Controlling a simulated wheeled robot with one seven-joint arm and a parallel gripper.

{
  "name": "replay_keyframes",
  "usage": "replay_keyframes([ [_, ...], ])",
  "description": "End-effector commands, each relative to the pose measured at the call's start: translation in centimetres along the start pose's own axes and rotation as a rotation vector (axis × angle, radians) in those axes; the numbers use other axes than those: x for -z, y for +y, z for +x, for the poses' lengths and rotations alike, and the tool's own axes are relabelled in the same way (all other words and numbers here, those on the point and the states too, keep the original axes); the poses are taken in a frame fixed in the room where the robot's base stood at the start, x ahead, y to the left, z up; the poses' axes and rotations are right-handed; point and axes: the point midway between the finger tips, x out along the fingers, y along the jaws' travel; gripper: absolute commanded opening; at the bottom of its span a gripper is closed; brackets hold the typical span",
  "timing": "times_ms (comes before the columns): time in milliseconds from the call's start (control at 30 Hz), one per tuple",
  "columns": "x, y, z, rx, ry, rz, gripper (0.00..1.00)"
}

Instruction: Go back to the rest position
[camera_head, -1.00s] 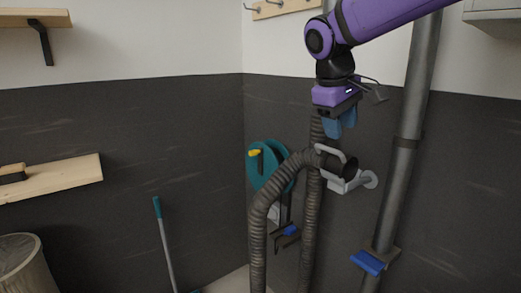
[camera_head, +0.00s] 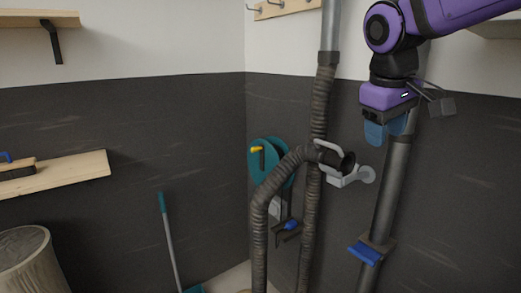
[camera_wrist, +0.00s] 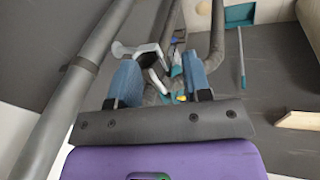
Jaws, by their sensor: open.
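My gripper (camera_head: 385,134) hangs from my purple arm at the upper right in the head view, with its blue fingers pointing down. In the wrist view the two blue fingers (camera_wrist: 162,80) stand apart with nothing held between them. In the head view the gripper is in front of the grey pipe and above and to the right of the hose's open end.
A ribbed hose (camera_head: 261,215) with a dark nozzle rests at a light grey wall holder (camera_head: 345,181). A teal reel (camera_head: 268,160) hangs behind it. A grey pipe (camera_head: 386,200) carries a blue clamp (camera_head: 364,253). A wooden shelf (camera_head: 75,174) and a teal-handled tool (camera_head: 167,235) stand left.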

Motion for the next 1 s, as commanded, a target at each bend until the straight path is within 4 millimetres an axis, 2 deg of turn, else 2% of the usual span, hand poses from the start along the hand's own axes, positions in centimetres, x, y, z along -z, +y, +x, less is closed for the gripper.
replay_keyframes([
  [233,-8.0,0.4,-0.1,0.041,0.086,0.178,0.45],
  [500,-15.8,-0.8,1.4,0.089,0.189,0.378,0.45],
  [700,-18.9,-1.9,2.6,0.113,0.239,0.469,0.45],
  [1000,-19.6,-2.1,2.9,0.119,0.253,0.493,0.45],
])
